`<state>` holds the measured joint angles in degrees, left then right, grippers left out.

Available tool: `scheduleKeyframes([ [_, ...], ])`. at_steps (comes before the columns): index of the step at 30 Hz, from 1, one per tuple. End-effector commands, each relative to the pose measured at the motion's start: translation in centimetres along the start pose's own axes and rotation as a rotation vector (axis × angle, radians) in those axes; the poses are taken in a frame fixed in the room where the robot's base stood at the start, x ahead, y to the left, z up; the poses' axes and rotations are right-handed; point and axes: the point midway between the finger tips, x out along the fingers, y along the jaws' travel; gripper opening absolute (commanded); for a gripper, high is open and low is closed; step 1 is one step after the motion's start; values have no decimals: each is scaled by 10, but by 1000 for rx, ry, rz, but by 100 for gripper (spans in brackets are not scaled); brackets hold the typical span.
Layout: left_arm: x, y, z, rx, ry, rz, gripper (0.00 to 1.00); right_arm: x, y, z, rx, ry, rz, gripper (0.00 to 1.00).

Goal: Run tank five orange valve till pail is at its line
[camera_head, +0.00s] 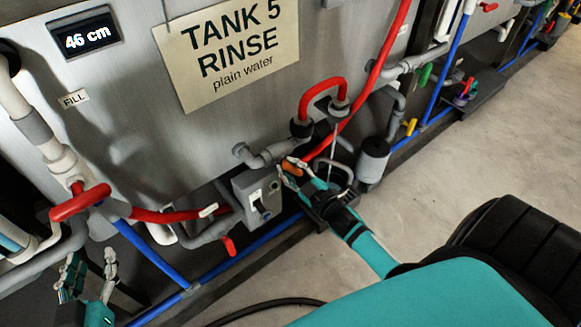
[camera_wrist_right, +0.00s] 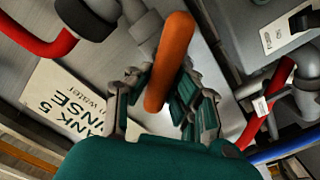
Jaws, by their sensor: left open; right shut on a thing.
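The orange valve handle (camera_head: 291,168) is low on the front of tank five, beside a grey box. My right gripper (camera_head: 297,176) is shut on it. In the right wrist view the orange handle (camera_wrist_right: 168,62) stands out between the fingers of the right gripper (camera_wrist_right: 158,105). My left gripper (camera_head: 87,276) is open and empty at the lower left, below a red valve handle. The tank sign (camera_head: 232,50) reads "TANK 5 RINSE plain water".
The level display (camera_head: 87,37) reads 46 cm. A red lever (camera_head: 80,203) is on the fill pipe at left. A red pipe loop (camera_head: 322,92) and grey cylinder (camera_head: 373,160) flank the right gripper. Blue pipes run low along the tanks.

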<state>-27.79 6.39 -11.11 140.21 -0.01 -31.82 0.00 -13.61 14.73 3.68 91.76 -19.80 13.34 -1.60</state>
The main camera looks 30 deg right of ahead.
Motion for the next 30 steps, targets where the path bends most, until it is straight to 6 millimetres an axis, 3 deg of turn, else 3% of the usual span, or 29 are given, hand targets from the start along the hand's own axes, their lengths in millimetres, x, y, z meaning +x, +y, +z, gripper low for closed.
scheduleKeyframes([
  [3,0,0,0,0,1,0,41,0,-1,0,2,0,-1,0],
  [4,0,0,0,0,1,0,41,0,-1,0,2,0,-1,21],
  [9,0,0,0,0,2,0,41,0,0,0,2,0,-1,43],
  [20,0,1,0,0,0,2,41,-5,-1,0,3,-1,-1,44],
  [23,0,0,0,0,1,1,41,-19,-1,1,3,-3,-2,44],
  [30,0,0,0,0,1,1,41,-70,-1,1,3,-4,-2,44],
])
